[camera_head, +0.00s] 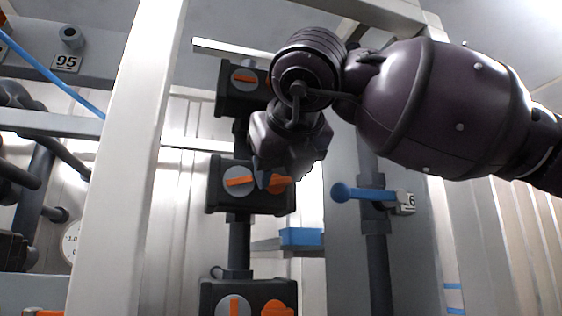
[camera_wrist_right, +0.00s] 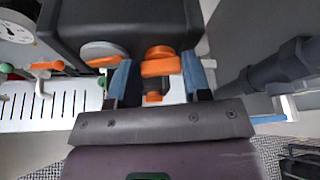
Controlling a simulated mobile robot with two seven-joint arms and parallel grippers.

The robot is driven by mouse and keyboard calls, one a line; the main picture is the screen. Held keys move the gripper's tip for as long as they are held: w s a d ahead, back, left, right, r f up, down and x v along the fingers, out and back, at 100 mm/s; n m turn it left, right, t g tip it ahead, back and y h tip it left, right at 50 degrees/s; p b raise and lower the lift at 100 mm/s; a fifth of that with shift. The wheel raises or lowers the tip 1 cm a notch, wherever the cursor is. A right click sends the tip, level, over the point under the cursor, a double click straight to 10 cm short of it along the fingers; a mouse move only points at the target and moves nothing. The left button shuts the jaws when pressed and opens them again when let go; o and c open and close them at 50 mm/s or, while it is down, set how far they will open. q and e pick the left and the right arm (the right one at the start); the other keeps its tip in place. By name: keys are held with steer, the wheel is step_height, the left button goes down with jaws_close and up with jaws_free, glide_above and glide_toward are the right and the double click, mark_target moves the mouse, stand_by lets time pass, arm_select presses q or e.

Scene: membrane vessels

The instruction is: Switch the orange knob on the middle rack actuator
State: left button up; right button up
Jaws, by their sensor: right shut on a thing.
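The middle rack actuator (camera_head: 222,203) is a dark box on a vertical pipe. Its face has a grey round dial with an orange bar (camera_head: 240,181), which lies nearly level. Beside the dial is the orange knob (camera_head: 280,184), partly hidden by my gripper. My right gripper (camera_head: 268,181) reaches down to this knob from above. In the right wrist view, the orange knob (camera_wrist_right: 160,65) sits between the two blue fingertips of my gripper (camera_wrist_right: 160,78), which is shut on it. The dark actuator body (camera_wrist_right: 120,25) fills the top there. My left gripper is not in view.
Similar actuators stand above (camera_head: 228,101) and below (camera_head: 215,295) on the same pipe. A white post (camera_head: 125,160) rises at left. A blue-handled valve (camera_head: 365,194) sits on a pipe at right, and a blue block (camera_head: 301,237) is below right of the actuator.

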steer(key=shift+s+a+n+h, duration=0.15)
steer(key=shift+n+h, duration=0.25)
steer(key=shift+n, duration=0.2)
steer(key=n, duration=0.1)
steer(key=n+t+h+p, duration=0.1)
steer(key=shift+a+f+n, duration=0.15)
steer(key=shift+f+n, duration=0.05)
steer(key=shift+n, duration=0.1)
steer(key=shift+a+f+n+t+h, duration=0.15)
steer(key=shift+n+t+h, duration=0.45)
steer(key=shift+n, duration=0.5)
steer(key=n, duration=0.1)
steer(key=n+t+h, duration=0.1)
steer(key=n, duration=0.1)
steer(key=shift+f, duration=0.25)
steer(key=shift+n+t, duration=0.3)
steer(key=o, duration=0.9)
